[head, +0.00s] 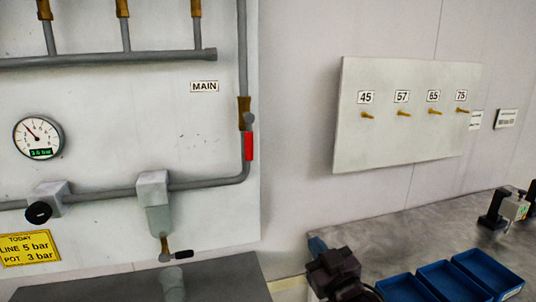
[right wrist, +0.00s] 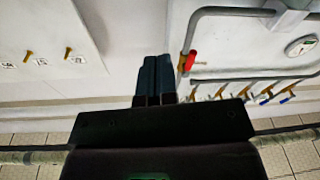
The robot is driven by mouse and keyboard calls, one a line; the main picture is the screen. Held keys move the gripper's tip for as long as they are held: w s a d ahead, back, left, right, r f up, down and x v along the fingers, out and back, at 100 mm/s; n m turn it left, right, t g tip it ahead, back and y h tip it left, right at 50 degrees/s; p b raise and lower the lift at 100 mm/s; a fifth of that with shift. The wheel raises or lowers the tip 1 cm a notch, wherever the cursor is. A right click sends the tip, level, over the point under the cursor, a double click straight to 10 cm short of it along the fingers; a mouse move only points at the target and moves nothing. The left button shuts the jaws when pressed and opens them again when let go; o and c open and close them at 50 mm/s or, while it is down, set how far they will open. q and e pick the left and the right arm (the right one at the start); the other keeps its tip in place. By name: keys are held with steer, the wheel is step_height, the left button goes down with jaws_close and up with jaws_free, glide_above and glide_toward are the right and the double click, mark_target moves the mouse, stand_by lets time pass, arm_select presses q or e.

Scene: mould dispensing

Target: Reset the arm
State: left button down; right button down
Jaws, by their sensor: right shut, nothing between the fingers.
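My right gripper (head: 318,247) is low in the middle of the head view, in front of the pale wall and just left of the blue bins. It is dark, and the lower part of its arm is cut off by the picture's bottom edge. In the right wrist view its two dark fingers (right wrist: 155,78) lie side by side, shut with nothing between them. They point towards the wall between the peg board and the red-handled valve, touching nothing that I can see. My left gripper is in neither view.
A board with numbered brass pegs (head: 398,140) hangs on the right wall. A pipe panel on the left has a gauge (head: 38,137), a red valve handle (head: 249,146) and a dispensing tap (head: 165,248). Blue bins (head: 455,281) stand on the grey bench (head: 415,240).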

steer(key=s+d+f+m+g+h, duration=0.25)
steer(key=s+d+f, duration=0.4)
steer(key=f, duration=0.35)
steer(key=s+d+f+m+g+h, duration=0.1)
steer(key=s+d+f+m+h, duration=0.15)
steer(key=s+d+f, duration=0.4)
steer(key=s+d+f+g+h, duration=0.2)
steer(key=s+d+f+g, duration=0.1)
steer(key=s+f, duration=0.9)
steer(key=shift+s+d+f, duration=0.25)
steer(key=shift+d+f, duration=0.25)
steer(key=shift+d, duration=0.1)
steer(key=shift+w+a, duration=0.1)
